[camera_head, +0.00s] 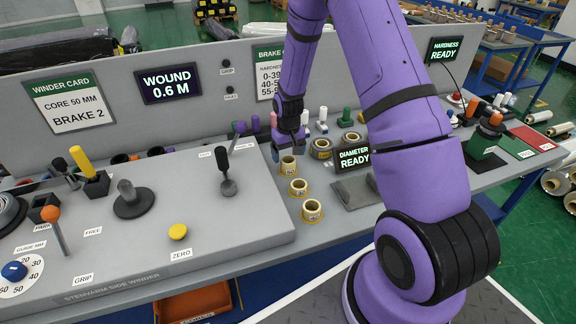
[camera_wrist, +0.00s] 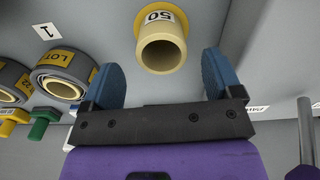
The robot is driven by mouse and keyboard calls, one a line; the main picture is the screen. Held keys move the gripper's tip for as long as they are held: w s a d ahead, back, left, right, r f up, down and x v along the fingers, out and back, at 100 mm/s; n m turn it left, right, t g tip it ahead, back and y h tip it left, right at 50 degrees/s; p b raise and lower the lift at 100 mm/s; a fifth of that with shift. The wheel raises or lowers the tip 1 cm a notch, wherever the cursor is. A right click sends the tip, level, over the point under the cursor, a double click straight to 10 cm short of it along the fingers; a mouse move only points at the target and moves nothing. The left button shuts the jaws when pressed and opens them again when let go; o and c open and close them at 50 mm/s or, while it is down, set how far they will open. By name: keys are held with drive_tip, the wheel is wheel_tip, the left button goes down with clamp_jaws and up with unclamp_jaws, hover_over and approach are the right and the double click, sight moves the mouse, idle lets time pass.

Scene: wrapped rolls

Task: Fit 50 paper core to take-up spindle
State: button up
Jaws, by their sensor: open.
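A tan paper core (camera_wrist: 162,52) with a yellow collar marked 50 shows in the wrist view, its open end facing the camera. It stands just beyond and between the blue fingers of my gripper (camera_wrist: 162,66), with gaps at both sides. In the head view my gripper (camera_head: 291,149) is over the bench, close to the rearmost of three small cores (camera_head: 288,168); their marks are too small to read there. My gripper is open and empty. A grey upright post on a dark round base (camera_head: 130,198), apparently the take-up spindle, stands bare on the winder's top at left.
Two more cores (camera_head: 299,188) (camera_head: 312,211) stand in front of the rearmost one. Wrapped rolls (camera_head: 321,149) and the diameter display (camera_head: 354,158) are to the right. A tall black-handled lever (camera_head: 226,172) stands left of the cores. The winder card (camera_head: 66,102) reads core 50 mm, brake 2.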

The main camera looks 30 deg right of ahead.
wheel_tip(320, 180, down, 5)
drive_tip(key=shift+s+a+r, duration=0.1)
drive_tip(key=shift+c, duration=0.2)
drive_tip(key=c, duration=1)
